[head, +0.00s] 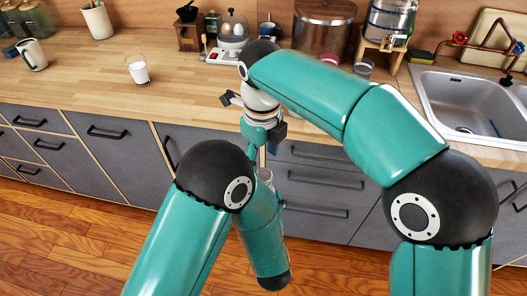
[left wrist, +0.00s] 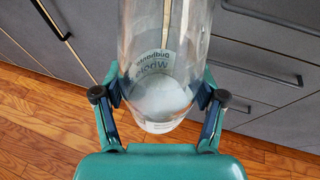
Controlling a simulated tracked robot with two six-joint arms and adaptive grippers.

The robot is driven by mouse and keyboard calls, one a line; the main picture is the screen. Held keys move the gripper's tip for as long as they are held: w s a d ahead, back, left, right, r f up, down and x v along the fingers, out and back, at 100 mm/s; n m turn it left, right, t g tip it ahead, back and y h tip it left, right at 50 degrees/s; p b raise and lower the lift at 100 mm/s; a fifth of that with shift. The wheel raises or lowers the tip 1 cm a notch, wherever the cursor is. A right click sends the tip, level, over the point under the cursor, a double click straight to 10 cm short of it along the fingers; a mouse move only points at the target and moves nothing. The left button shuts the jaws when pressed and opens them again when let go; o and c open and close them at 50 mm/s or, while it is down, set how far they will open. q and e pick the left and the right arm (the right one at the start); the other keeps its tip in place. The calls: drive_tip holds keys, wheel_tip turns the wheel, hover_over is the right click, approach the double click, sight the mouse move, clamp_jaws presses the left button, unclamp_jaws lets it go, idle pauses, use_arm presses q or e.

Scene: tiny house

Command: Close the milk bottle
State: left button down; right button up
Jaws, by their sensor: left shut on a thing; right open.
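The milk bottle (left wrist: 167,38) is clear glass with printed lettering and a little white milk at its base. In the left wrist view my left gripper (left wrist: 160,96) is shut on it, one finger on each side near the base. The bottle is held in front of the drawers, clear of the counter. Its mouth is outside the left wrist view, and my arms hide most of it in the head view. My right gripper (head: 262,148) points down, open, in front of the counter edge and above my left forearm. I cannot make out a cap.
A wooden counter (head: 75,78) runs behind my arms over grey drawers (head: 321,178). A glass of milk (head: 138,72) stands on it at left. A sink (head: 465,98) is at right.

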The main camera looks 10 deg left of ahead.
drive_tip(key=n, duration=0.8)
drive_tip(key=shift+d, duration=0.1)
drive_tip(key=n, duration=0.6)
drive_tip(key=shift+s+r+n, duration=0.1)
drive_tip(key=shift+n, duration=0.2)
drive_tip(key=n, duration=0.6)
drive_tip(key=shift+d+r+n, duration=0.1)
drive_tip(key=shift+r+n, duration=0.05)
drive_tip(key=shift+n, duration=0.15)
drive_tip(key=n, duration=0.6)
drive_tip(key=shift+r+n, duration=0.15)
drive_tip(key=shift+n, duration=0.15)
drive_tip(key=n, duration=0.4)
drive_tip(key=shift+r, duration=0.1)
drive_tip(key=n, duration=0.7)
drive_tip(key=shift+r, duration=0.25)
drive_tip(key=n, duration=0.4)
drive_tip(key=shift+d+r, duration=0.1)
drive_tip(key=shift+r, duration=0.05)
drive_tip(key=n, duration=0.4)
drive_tip(key=shift+r, duration=0.2)
drive_tip(key=n, duration=0.3)
drive_tip(key=shift+r+n, duration=0.25)
drive_tip(key=shift+n, duration=0.05)
drive_tip(key=shift+r, duration=0.25)
